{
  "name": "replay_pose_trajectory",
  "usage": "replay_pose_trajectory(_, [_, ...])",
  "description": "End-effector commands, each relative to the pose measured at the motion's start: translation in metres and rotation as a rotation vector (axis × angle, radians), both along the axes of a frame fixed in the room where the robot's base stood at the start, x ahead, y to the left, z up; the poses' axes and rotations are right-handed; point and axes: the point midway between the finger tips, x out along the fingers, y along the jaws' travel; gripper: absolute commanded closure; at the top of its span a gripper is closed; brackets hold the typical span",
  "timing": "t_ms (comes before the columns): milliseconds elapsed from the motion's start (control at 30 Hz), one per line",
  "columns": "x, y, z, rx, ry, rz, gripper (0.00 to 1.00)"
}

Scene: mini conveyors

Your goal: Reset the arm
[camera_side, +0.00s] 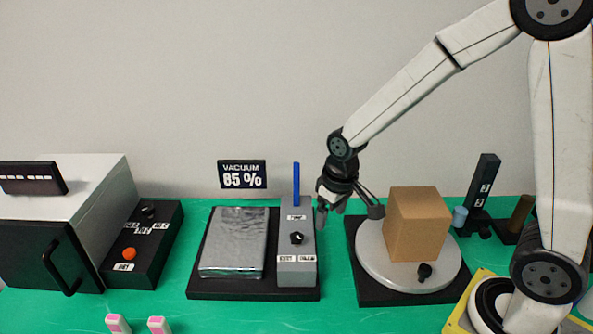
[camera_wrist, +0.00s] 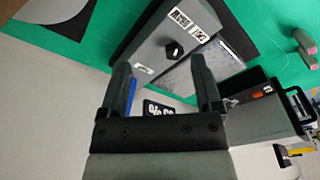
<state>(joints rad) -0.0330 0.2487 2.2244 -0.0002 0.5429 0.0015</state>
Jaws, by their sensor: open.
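My gripper (camera_side: 349,212) hangs from the arm, above the gap between the grey control block (camera_side: 297,262) and the turntable (camera_side: 372,262). Its fingers are spread apart with nothing between them. In the wrist view the two fingers of my gripper (camera_wrist: 163,85) stand apart, with the grey block (camera_wrist: 168,30) and its black knob beyond them. A blue lever (camera_side: 296,184) stands upright at the back of the block, left of my gripper. A brown box (camera_side: 417,225) stands on the turntable, to the right of my gripper.
A silvery sealed pack (camera_side: 233,243) lies on the black base left of the block. A "VACUUM 85 %" sign (camera_side: 242,174) stands behind it. An oven-like box (camera_side: 60,225) and a black panel with an orange button (camera_side: 129,254) are at left. Pink-and-white pieces (camera_side: 118,323) lie at the front.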

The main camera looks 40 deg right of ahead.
Motion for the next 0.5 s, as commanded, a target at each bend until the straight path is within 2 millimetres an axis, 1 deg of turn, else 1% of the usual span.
replay_pose_trajectory(33, [-0.013,-0.003,0.002,0.0,-0.016,-0.006,0.17])
replay_pose_trajectory(100, [-0.028,-0.005,0.003,0.001,-0.037,-0.012,0.17])
replay_pose_trajectory(233, [-0.054,-0.009,0.003,0.002,-0.07,-0.021,0.17])
replay_pose_trajectory(300, [-0.065,-0.01,0.002,0.002,-0.084,-0.025,0.17])
replay_pose_trajectory(400, [-0.075,-0.011,0.001,0.002,-0.099,-0.029,0.17])
replay_pose_trajectory(500, [-0.08,-0.012,0.001,0.001,-0.105,-0.032,0.17])
